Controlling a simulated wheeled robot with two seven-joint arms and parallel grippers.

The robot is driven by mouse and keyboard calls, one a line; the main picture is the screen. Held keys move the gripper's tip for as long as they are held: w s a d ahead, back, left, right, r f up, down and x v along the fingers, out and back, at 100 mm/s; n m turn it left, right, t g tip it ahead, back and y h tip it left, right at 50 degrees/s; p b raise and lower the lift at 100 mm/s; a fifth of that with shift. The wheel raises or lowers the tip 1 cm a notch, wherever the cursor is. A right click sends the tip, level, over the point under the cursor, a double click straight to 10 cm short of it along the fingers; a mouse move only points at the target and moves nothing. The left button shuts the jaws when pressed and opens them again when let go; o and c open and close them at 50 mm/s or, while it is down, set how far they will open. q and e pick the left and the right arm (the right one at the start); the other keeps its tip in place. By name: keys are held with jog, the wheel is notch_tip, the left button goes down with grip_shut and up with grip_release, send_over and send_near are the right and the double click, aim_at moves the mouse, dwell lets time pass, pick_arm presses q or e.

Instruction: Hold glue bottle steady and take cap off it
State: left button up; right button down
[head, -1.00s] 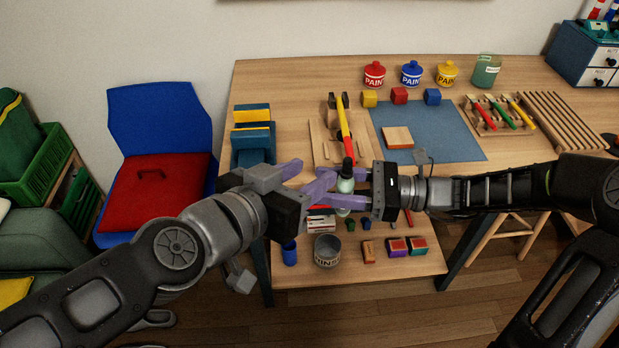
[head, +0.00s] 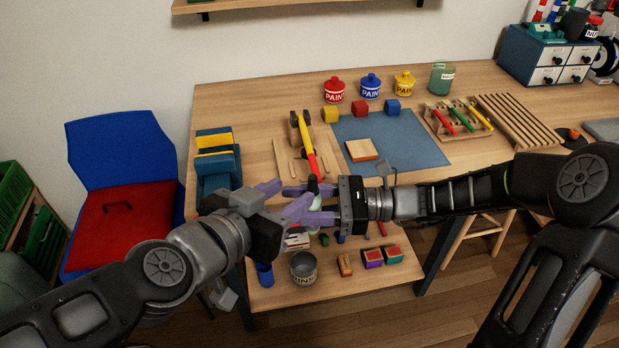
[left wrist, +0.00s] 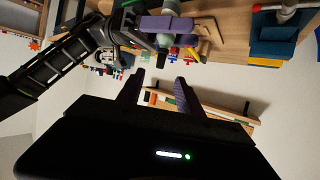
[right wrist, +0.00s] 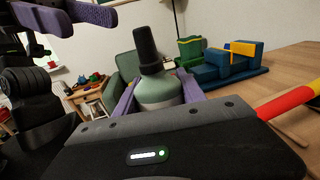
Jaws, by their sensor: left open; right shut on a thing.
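The glue bottle has a pale green body (right wrist: 158,90) and a tall black cap (right wrist: 147,48), which is on the bottle. My right gripper (right wrist: 157,88) is shut around the body and holds the bottle roughly upright above the table. In the head view the black cap (head: 313,184) shows just above the purple fingers. My left gripper (head: 297,190) is open and empty, with its fingers pointing towards the bottle from the left. In the left wrist view the cap (left wrist: 161,61) lies just beyond the open fingertips (left wrist: 158,77), not clasped. The bottle's lower part is partly hidden by fingers.
The wooden table (head: 240,105) holds a hammer (head: 306,145) behind the grippers, and a blue mat (head: 420,150). A metal tin (head: 304,268) and several small blocks sit on the lower front part. A blue chair (head: 125,150) stands at the left.

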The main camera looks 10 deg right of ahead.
aim_at(312, 177)
pick_arm(q)
jog(key=x, duration=0.9)
jog(key=shift+w, duration=0.25)
grip_shut()
jog(key=shift+r, duration=0.2)
dwell(1.3)
jog(key=shift+r, duration=0.9)
jog(key=shift+r, duration=2)
